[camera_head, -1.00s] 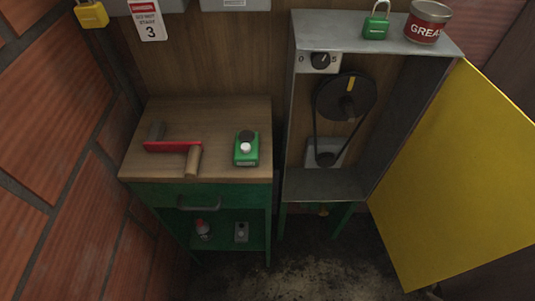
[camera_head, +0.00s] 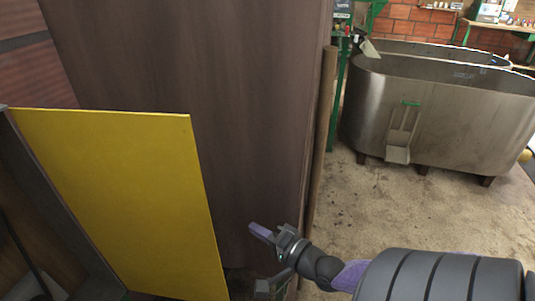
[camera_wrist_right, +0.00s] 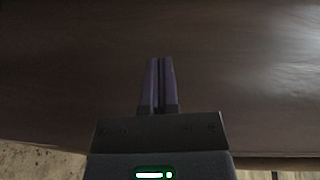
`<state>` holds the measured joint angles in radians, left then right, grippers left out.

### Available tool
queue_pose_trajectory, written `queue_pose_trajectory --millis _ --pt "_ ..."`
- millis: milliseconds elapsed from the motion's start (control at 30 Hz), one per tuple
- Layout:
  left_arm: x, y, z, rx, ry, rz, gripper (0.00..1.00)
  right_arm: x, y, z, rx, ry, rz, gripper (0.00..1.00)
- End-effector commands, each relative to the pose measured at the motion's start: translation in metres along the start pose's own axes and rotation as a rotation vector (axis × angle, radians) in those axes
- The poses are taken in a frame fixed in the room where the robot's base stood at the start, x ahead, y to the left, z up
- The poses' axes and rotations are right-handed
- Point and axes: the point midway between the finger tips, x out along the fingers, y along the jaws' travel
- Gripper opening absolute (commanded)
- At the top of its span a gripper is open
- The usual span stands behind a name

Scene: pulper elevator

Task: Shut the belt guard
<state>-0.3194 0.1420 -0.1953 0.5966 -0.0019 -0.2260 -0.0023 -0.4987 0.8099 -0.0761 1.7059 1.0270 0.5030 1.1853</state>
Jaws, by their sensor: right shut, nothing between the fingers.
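The belt guard is a yellow panel (camera_head: 125,200) at the left of the head view, standing open, swung out from the edge of the grey metal housing (camera_head: 62,205). My right gripper (camera_head: 262,232) is right of the panel's free edge, apart from it, in front of a dark brown wooden surface. In the right wrist view my right gripper (camera_wrist_right: 160,85) has its two purple fingers together with nothing between them. The inside of the housing is mostly out of view. My left gripper is not in view.
A tall dark brown wooden panel (camera_head: 200,90) stands behind the guard and close to my right gripper. A large steel tank (camera_head: 440,115) on short feet stands at the back right. The floor (camera_head: 365,205) between is open.

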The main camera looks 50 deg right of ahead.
Motion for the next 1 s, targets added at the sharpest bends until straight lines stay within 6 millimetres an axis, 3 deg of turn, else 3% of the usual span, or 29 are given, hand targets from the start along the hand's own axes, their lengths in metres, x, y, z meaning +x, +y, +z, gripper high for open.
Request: queue_pose_trajectory --millis 100,233,600,733,1000 --pt "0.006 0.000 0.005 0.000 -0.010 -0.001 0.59 0.007 -0.017 0.002 0.103 -0.009 -0.061 0.00" --pt "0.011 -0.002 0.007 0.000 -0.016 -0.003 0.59 0.025 -0.019 0.002 0.111 -0.007 -0.067 0.00" --pt "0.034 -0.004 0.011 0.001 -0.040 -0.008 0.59 0.105 -0.022 0.003 0.107 -0.006 -0.064 0.00" --pt "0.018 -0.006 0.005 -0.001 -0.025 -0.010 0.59 0.098 -0.030 0.022 0.112 -0.008 -0.061 0.00" --pt "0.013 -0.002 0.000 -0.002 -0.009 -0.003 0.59 0.091 -0.028 0.040 0.105 -0.008 -0.059 0.00"
